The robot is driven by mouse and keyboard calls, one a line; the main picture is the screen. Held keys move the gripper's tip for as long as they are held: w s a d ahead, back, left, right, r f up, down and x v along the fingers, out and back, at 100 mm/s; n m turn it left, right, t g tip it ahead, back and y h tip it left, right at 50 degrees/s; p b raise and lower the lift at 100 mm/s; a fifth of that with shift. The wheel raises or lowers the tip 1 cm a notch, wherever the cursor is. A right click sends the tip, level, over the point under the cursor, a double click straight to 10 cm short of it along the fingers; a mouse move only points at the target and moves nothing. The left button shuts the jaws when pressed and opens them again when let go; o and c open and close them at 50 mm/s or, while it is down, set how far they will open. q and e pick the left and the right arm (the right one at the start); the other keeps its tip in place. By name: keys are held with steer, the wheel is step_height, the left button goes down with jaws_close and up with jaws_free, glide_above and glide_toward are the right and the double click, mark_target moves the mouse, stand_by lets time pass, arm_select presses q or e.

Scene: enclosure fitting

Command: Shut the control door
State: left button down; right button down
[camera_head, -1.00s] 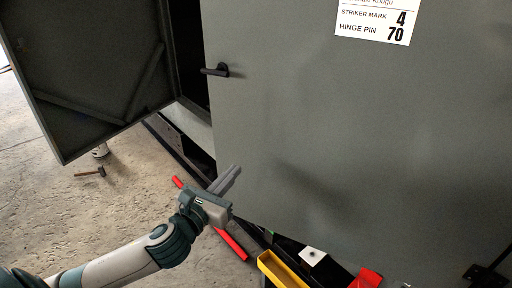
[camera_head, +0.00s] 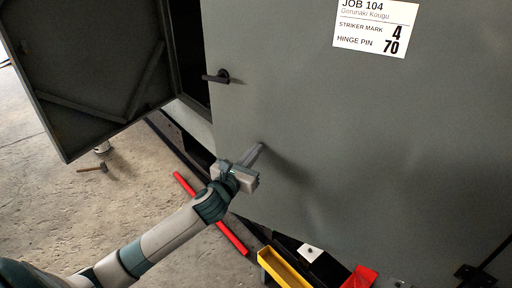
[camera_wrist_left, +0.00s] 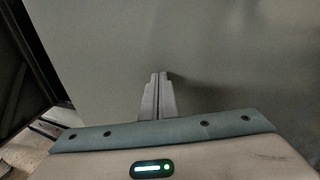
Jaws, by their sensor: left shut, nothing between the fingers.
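A large grey door (camera_head: 330,130) with a black lever handle (camera_head: 217,76) near its left edge fills the right of the head view. A white label on it reads JOB 104, striker mark 4, hinge pin 70. A dark gap shows left of its edge. My left gripper (camera_head: 259,148) is shut and empty, its fingertips at the door face below and right of the handle; contact cannot be told. In the left wrist view the closed fingers (camera_wrist_left: 160,78) point at the grey door face (camera_wrist_left: 230,60). My right gripper is not in view.
Another dark door leaf (camera_head: 95,80) with diagonal bracing stands open at the left. A red bar (camera_head: 232,238), a yellow tray (camera_head: 283,268) and a red bin (camera_head: 360,278) lie low in front. A hammer (camera_head: 92,168) lies on the concrete floor.

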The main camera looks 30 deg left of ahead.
arm_select(q)
steer(key=shift+w, duration=0.35)
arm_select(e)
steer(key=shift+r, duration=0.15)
